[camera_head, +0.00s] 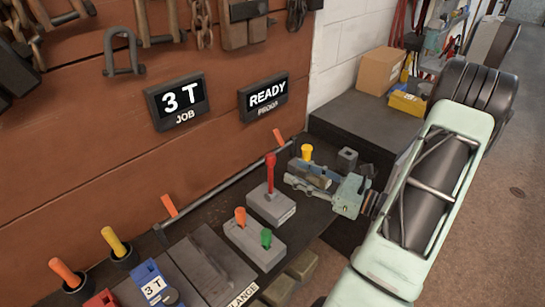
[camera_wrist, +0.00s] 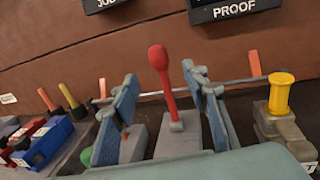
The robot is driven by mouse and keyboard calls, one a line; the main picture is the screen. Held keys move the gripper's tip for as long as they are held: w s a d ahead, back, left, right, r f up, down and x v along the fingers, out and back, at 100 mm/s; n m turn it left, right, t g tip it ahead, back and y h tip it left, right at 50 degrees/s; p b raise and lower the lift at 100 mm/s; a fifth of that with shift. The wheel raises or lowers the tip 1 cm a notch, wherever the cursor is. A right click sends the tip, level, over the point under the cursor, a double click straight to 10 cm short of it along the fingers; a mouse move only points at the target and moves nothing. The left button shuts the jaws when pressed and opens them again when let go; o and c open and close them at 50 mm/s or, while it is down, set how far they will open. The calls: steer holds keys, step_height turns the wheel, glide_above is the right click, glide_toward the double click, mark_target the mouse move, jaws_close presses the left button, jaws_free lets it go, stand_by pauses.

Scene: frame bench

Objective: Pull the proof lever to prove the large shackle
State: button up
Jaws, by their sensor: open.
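The red lever (camera_head: 270,172) stands about upright on a grey block (camera_head: 272,207) on the bench. My gripper (camera_head: 298,177) is open and reaches in from the right, close to the lever. In the wrist view the red lever (camera_wrist: 159,62) stands between the two blue-grey fingers of my gripper (camera_wrist: 158,75), with gaps on both sides; its depth relative to the fingertips is unclear. A grey shackle (camera_head: 123,52) hangs on the wall; I cannot tell whether it is the large one. The proof display (camera_head: 264,95) reads READY.
A grey block (camera_head: 250,245) with orange and green handles stands in front of the lever. A yellow-topped post (camera_head: 306,153) stands behind my gripper, right of it in the wrist view. A rail (camera_head: 225,185) runs behind. The job display (camera_head: 180,99) reads 3 T.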

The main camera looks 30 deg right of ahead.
mark_target(270, 160)
steer(key=p+x, duration=0.1)
steer(key=x, duration=0.8)
steer(key=shift+w+a, duration=0.3)
jaws_close()
